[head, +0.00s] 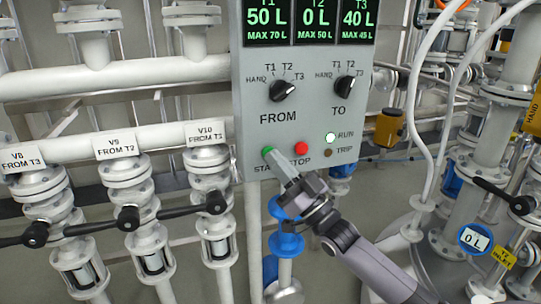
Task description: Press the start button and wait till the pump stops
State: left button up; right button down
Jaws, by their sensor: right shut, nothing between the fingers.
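The grey control panel (310,115) stands upright in the middle of the head view. Its display (315,22) reads T1 50 L, T2 0 L and T3 40 L. The green start button (267,151) is at the panel's lower left, partly covered by my right gripper (273,158). The right gripper is shut and empty, its tips at the button; I cannot tell whether the button is pressed in. The red stop button (301,148) is just right of it, clear of the fingers. The RUN lamp (330,138) is lit. The TRIP lamp (328,152) is dark. My left gripper is out of view.
The FROM knob (283,90) and TO knob (345,86) sit above the buttons. Valves labelled V8, V9 and V10 (204,132) with black levers stand at left.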

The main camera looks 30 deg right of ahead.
dwell(0.4)
jog(key=shift+s+a+p, duration=0.15)
jog(key=shift+s+p, duration=0.4)
jog(key=shift+s, duration=0.3)
jog(key=s+p, duration=0.1)
jog(key=s, duration=0.1)
jog(key=s+a+p, duration=0.1)
jog(key=s, duration=0.2)
jog(key=shift+a, duration=0.1)
dwell(0.6)
